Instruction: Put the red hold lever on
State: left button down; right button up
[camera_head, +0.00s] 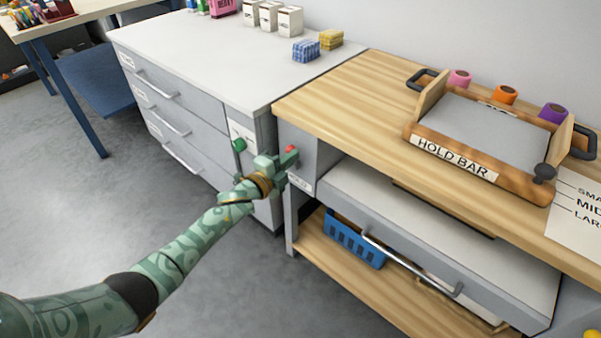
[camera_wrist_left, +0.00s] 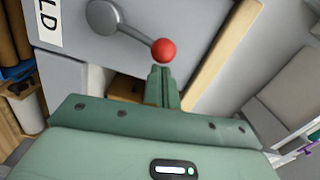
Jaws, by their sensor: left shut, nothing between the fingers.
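The red hold lever has a red ball end (camera_head: 291,149) that shows at the end panel of the wooden-topped bench. In the left wrist view the red ball (camera_wrist_left: 163,50) sits on a thin grey arm running from a round grey pivot (camera_wrist_left: 102,17) at its upper left. My left gripper (camera_head: 277,162) is shut and empty. In the wrist view its fingertips (camera_wrist_left: 163,72) are just below the ball; I cannot tell whether they touch it. In the head view my gripper hides most of the lever. My right gripper is not in view.
A label (camera_head: 300,184) is on the bench end, partly readable in the wrist view (camera_wrist_left: 49,18). A grey drawer cabinet (camera_head: 190,55) stands left, with a small green ball (camera_head: 239,145) near its corner. A hold bar tray (camera_head: 480,130) lies on the bench. A blue basket (camera_head: 354,240) sits below.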

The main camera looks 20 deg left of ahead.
pick_arm(q)
jog(key=n, duration=0.1)
jog(key=a+n, duration=0.1)
jog(key=a+p, duration=0.1)
jog(key=shift+w+a+r+n, duration=0.1)
jog(key=shift+w+r+n, duration=0.3)
jog(key=shift+w+a+f+n+b, duration=0.15)
jog(key=shift+w+a+n, duration=0.1)
jog(key=shift+a+n, duration=0.5)
jog(key=shift+w+a+f+n+b, duration=0.15)
jog(key=shift+w+a+n, duration=0.1)
jog(key=shift+a+n, duration=0.5)
jog(key=shift+w+a+f+n+b, duration=0.15)
jog(key=shift+w+a+n, duration=0.1)
jog(key=shift+a+n, duration=0.5)
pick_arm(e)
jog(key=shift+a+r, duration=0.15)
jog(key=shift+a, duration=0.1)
pick_arm(q)
jog(key=shift+d, duration=0.15)
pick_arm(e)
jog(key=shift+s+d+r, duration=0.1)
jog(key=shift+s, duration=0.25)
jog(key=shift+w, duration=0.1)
